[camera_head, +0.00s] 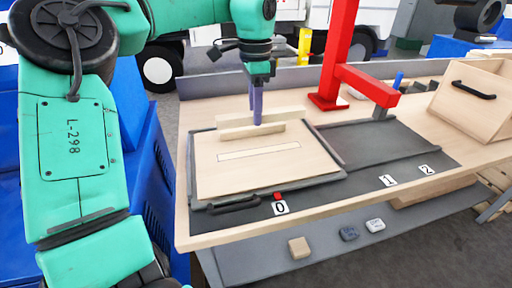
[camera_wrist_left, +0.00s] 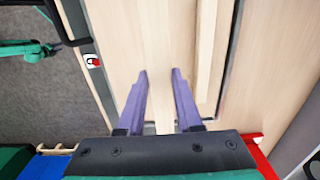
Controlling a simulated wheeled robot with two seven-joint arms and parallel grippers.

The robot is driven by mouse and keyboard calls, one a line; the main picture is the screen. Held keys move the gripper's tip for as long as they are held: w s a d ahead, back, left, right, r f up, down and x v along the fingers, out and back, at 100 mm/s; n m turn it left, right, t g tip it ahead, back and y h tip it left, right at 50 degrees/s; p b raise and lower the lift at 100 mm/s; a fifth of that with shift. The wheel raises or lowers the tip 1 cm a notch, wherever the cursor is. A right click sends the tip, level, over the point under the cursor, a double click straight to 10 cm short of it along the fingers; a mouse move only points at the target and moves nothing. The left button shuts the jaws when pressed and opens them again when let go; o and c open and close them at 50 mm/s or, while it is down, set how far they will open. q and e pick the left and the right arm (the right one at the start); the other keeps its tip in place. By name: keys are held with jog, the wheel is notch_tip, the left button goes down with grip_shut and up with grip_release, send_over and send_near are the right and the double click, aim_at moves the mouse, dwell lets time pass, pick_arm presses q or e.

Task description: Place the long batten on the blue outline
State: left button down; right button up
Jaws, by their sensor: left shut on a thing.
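The pale wood long batten (camera_head: 235,132) is at the rear part of the pale board. My left gripper (camera_head: 257,121) points down and is shut on it near its middle. In the left wrist view the batten (camera_wrist_left: 156,45) runs between the two purple fingers (camera_wrist_left: 160,100). A thin outlined strip (camera_head: 258,152) lies on the board in front of the batten, apart from it in the head view; its colour is hard to tell. I cannot tell whether the batten touches the board.
Another pale wood strip (camera_head: 290,111) lies just behind the batten. The board (camera_head: 225,178) sits in a dark frame beside label 0. A red post with an arm (camera_head: 335,75) stands behind on the right. A dark mat (camera_head: 375,142) is clear. A wooden box (camera_head: 475,100) stands far right.

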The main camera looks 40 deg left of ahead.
aim_at(255, 152)
pick_arm(q)
notch_tip(255, 152, down, 9)
jog(key=shift+f, duration=0.2)
jog(key=shift+w+a, duration=0.1)
pick_arm(e)
jog(key=shift+w+a+f, duration=0.15)
jog(key=shift+w+a, duration=0.45)
jog(key=shift+w, duration=0.2)
pick_arm(q)
jog(key=shift+f, duration=0.15)
jog(key=c, duration=0.6)
grip_release()
pick_arm(e)
jog(key=shift+s+d, duration=0.1)
jog(key=shift+d, duration=0.05)
pick_arm(q)
jog(key=shift+r, duration=0.25)
notch_tip(255, 152, up, 12)
jog(key=shift+p, duration=0.35)
pick_arm(e)
jog(key=shift+d+r, duration=0.2)
jog(key=shift+r, duration=0.2)
